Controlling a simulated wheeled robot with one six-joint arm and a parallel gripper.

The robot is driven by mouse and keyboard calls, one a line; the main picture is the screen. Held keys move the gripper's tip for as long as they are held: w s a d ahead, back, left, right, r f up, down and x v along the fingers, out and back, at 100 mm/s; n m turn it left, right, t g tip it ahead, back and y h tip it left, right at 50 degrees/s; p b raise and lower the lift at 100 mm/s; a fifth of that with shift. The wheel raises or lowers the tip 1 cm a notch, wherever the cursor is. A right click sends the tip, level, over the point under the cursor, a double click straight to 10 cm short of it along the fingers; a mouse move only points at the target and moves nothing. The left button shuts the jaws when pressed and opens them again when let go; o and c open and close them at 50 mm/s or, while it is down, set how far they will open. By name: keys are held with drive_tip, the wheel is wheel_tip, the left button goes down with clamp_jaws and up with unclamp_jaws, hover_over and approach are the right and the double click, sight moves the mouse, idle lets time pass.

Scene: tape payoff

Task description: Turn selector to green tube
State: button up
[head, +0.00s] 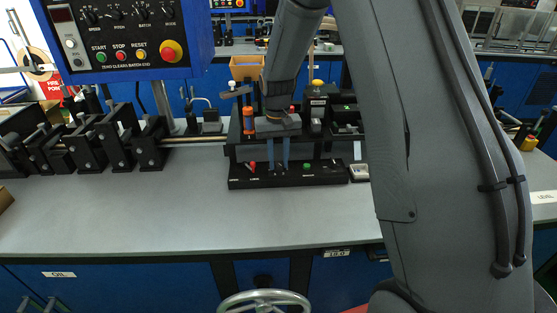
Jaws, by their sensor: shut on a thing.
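My gripper (271,165) points down at the black control strip (240,182) at the front of the device on the bench. Its two blue-grey fingers straddle a spot between a red knob (252,167) on the left and a green button (307,166) on the right. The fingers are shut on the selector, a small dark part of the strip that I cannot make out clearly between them. Which way the selector points is too small to tell. I cannot make out a green tube. Small white labels run along the strip, too small to read.
An orange cylinder (248,120) and dark blocks stand close behind my gripper. Black brackets (110,145) on a rod line the left. A blue control box (115,40) hangs at upper left. The grey bench top (180,220) in front is clear. A handwheel (264,299) is below.

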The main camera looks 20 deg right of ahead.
sight(278, 164)
idle(0.3)
drive_tip(key=shift+r, duration=0.1)
drive_tip(key=o, duration=1)
drive_tip(key=shift+o, duration=0.2)
drive_tip(key=shift+a+r+b, duration=0.15)
drive_tip(key=shift+r+b, duration=0.85)
drive_tip(key=shift+r, duration=2.85)
